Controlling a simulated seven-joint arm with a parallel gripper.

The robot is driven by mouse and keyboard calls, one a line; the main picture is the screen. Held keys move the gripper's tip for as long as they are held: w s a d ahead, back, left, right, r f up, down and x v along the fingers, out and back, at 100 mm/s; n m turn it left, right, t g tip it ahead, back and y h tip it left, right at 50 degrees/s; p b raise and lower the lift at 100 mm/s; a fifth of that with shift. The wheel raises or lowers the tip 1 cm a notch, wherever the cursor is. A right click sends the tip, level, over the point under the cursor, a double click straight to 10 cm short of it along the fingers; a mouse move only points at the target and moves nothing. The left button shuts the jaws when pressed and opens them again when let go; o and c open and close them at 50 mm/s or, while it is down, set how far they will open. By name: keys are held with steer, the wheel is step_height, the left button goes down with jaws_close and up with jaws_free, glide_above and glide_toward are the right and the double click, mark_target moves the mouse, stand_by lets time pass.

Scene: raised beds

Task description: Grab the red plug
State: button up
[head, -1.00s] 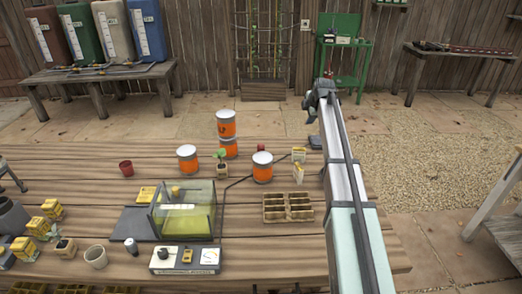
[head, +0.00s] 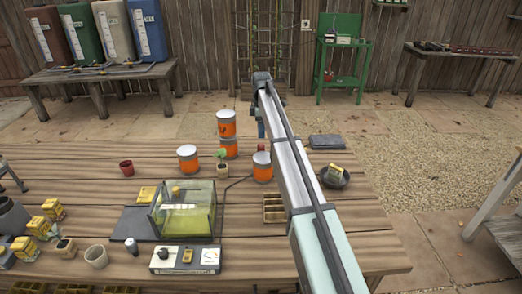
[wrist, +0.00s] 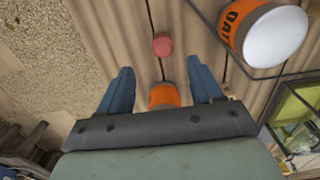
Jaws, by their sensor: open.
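The red plug (wrist: 162,44) is a small, round-topped red piece on the wooden boards in the wrist view. It lies beyond my fingertips, near the line midway between them, and nothing touches it. My gripper (wrist: 160,66) is open, with its two blue fingers apart and pointing toward the plug's side. In the head view my gripper (head: 261,130) hangs over the far part of the table, behind the orange cans.
An orange can with a pale lid (wrist: 275,35) stands right of the plug, and another orange can (wrist: 163,95) shows between my fingers. A black cable (wrist: 225,55) runs past them. A clear-walled box (head: 185,210), a red pot (head: 126,168) and a black dish (head: 334,178) are on the table.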

mark_target(261, 144)
step_height(261, 144, down, 5)
steer(key=shift+r, duration=0.1)
steer(key=shift+s+f, duration=0.2)
steer(key=shift+f, duration=2.5)
steer(key=shift+c, duration=0.2)
steer(key=c, duration=1.1)
